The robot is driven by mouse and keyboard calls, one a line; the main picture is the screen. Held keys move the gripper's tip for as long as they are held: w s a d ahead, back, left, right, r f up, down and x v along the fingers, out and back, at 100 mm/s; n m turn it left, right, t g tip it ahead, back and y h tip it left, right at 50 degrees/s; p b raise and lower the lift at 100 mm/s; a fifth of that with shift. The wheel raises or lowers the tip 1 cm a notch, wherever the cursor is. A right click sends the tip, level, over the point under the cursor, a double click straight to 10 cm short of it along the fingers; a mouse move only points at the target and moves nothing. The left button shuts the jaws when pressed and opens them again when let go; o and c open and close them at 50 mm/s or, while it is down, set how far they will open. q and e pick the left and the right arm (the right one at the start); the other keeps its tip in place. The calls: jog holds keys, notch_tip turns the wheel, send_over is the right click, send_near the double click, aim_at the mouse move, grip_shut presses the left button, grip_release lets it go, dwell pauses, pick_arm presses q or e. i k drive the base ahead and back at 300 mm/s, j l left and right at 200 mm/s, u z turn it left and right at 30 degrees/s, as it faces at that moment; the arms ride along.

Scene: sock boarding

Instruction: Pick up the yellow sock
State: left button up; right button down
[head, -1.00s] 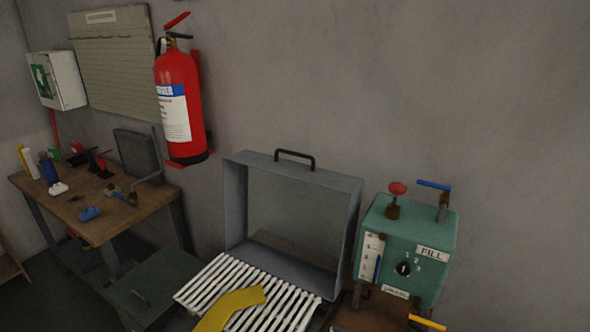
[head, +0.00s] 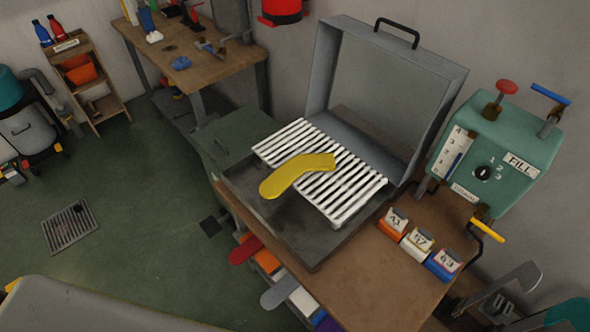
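The yellow sock (head: 293,174) lies flat and bent on the white slatted rack (head: 345,200) in the head view. Its rounded end hangs over the rack's near left edge, above a dark tray (head: 245,188). Nothing covers the sock.
The open grey lid (head: 385,85) stands behind the rack. A green control box (head: 500,150) with levers is at right. Numbered blocks 41, 47 and 43 (head: 420,240) sit on the brown bench (head: 375,285). A wooden table (head: 185,55) is behind left. Green floor (head: 150,175) is open at left.

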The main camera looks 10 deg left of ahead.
aim_at(282, 178)
jog(key=j+z, duration=0.15)
jog(key=z, duration=0.3)
jog(key=k+j+z, duration=0.1)
jog(key=z, duration=0.3)
jog(key=k+j+z, duration=0.1)
jog(key=z, duration=0.35)
jog(key=k+j+z, duration=0.15)
jog(key=z, duration=0.25)
